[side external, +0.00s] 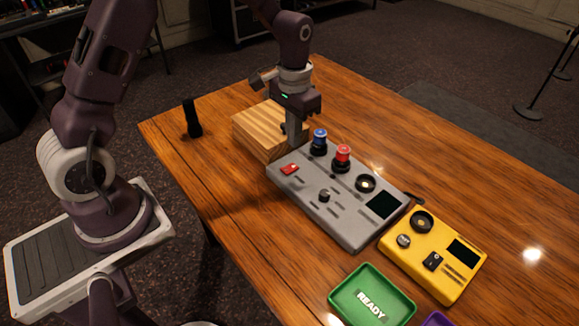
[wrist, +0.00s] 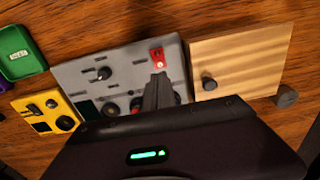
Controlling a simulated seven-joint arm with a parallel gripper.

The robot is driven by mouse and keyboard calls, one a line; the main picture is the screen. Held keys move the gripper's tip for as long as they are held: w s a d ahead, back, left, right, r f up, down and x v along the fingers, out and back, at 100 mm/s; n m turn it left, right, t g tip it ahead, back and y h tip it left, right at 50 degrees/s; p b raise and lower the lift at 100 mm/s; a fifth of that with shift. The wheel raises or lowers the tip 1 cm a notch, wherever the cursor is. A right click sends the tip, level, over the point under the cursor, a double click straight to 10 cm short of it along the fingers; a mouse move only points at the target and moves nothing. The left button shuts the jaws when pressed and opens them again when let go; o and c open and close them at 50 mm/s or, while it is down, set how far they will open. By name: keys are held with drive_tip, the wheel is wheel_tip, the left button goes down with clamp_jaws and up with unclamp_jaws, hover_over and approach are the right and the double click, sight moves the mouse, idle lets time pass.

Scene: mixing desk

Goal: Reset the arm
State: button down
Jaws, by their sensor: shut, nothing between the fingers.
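My gripper (side external: 292,138) is shut and empty. In the side external view it points down at the far left end of the grey mixing box (side external: 335,215), beside the wooden block (side external: 262,130). In the wrist view my gripper's fingertips (wrist: 161,78) are together over the grey box (wrist: 85,72), close to its red switch (wrist: 156,56). I cannot tell whether the fingers touch the box. The box also carries a blue knob (side external: 320,137), a red knob (side external: 343,153) and a dark screen (side external: 384,205).
A yellow box (side external: 455,275) and a green tray (side external: 345,298) marked READY stand near the front right. A purple tray (side external: 437,320) is partly cut off. A black upright cylinder (side external: 192,118) stands at the table's left edge. The wooden table's (side external: 440,165) back right is clear.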

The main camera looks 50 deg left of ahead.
drive_tip(key=s+d+r+t, duration=0.1)
drive_tip(key=s+r+t, duration=0.1)
drive_tip(key=s+r, duration=0.45)
drive_tip(key=s+d+r+t, duration=0.15)
drive_tip(key=s+r, duration=0.25)
drive_tip(key=r, duration=0.6)
drive_tip(key=s+d+r+t, duration=0.1)
drive_tip(key=s+r+t, duration=0.1)
drive_tip(key=s, duration=1.2)
drive_tip(key=shift+d+r, duration=0.35)
drive_tip(key=shift+r, duration=0.2)
